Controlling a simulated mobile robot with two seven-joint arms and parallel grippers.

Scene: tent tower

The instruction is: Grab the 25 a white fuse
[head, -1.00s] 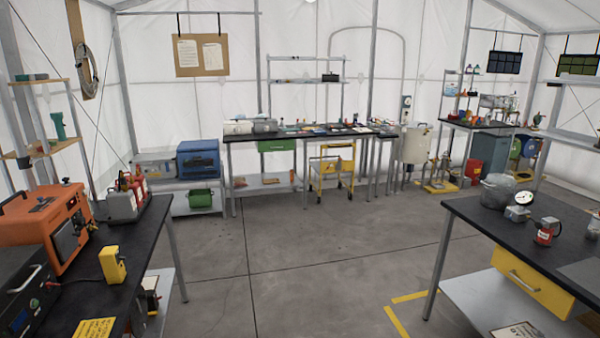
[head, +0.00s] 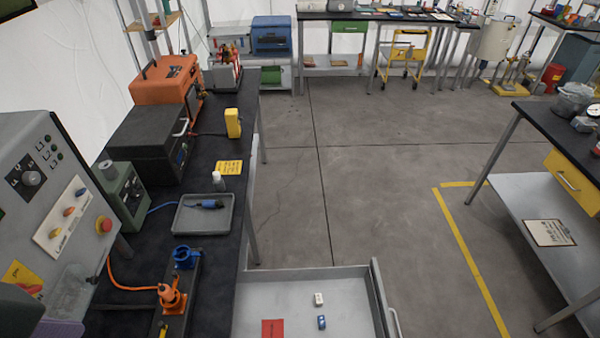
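A small white block-like piece (head: 318,299), which looks like a fuse, lies in an open grey drawer (head: 290,290) at the bottom of the head view. A small blue piece with a pale end (head: 321,322) lies just in front of it, close by. Any rating marked on either piece is too small to read. Neither of my grippers is in view.
A red card (head: 272,329) lies in the drawer. The black bench (head: 215,150) on the left carries a grey tray (head: 203,214), a blue clamp (head: 186,257), an orange-and-black fixture (head: 172,296) and a control panel (head: 50,190). Open floor (head: 380,150) lies to the right.

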